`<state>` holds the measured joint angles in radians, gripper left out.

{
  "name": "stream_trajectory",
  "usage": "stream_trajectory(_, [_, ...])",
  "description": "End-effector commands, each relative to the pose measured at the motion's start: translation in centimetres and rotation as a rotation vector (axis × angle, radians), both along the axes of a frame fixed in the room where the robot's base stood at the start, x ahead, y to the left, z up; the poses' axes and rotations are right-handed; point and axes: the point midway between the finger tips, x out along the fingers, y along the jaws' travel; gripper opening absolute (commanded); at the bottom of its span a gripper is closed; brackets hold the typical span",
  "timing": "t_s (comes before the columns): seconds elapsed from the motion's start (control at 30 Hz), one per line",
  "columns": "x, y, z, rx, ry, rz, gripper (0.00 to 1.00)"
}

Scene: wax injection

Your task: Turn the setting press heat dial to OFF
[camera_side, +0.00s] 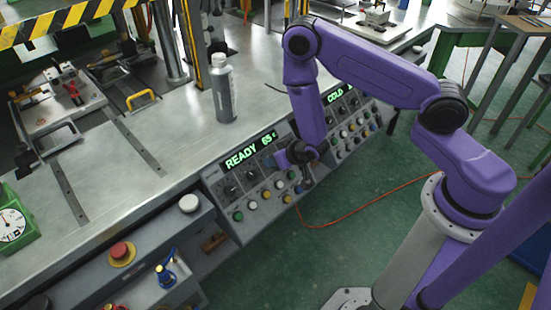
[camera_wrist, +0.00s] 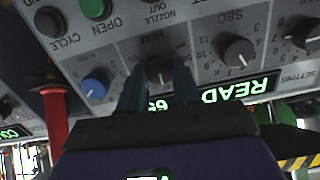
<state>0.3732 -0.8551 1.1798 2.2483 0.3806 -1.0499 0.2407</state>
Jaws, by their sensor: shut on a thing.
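The setting press panel (camera_side: 236,203) is on the front of the bench in the side view, and its green display (camera_side: 250,150) reads READY 65 C. In the wrist view, which is upside down, the dark heat dial (camera_wrist: 159,70) sits under the HEAT label. My gripper (camera_wrist: 160,82) is shut on this dial, with one finger on each side of it. The fingers cover part of its scale, and I cannot tell its exact setting. In the side view my gripper (camera_side: 283,159) is at the panel's upper right and hides the dial.
Beside the heat dial are a blue knob (camera_wrist: 95,84) and another dark dial (camera_wrist: 238,50). A red handle (camera_wrist: 56,118) stands nearby. A second panel with a COLD display (camera_side: 336,97) is to the right. A grey bottle (camera_side: 223,92) stands on the bench above the panel.

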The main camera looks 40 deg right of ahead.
Motion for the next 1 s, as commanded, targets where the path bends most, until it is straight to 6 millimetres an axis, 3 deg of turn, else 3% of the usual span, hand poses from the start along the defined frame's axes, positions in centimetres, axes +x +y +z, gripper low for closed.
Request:
stream_trajectory(0.37, [-0.05, 0.12, 0.01, -0.165, 0.001, 0.138, 0.02])
stream_trajectory(1.0, [-0.11, 0.39, -0.05, -0.629, -0.001, 0.529, 0.02])
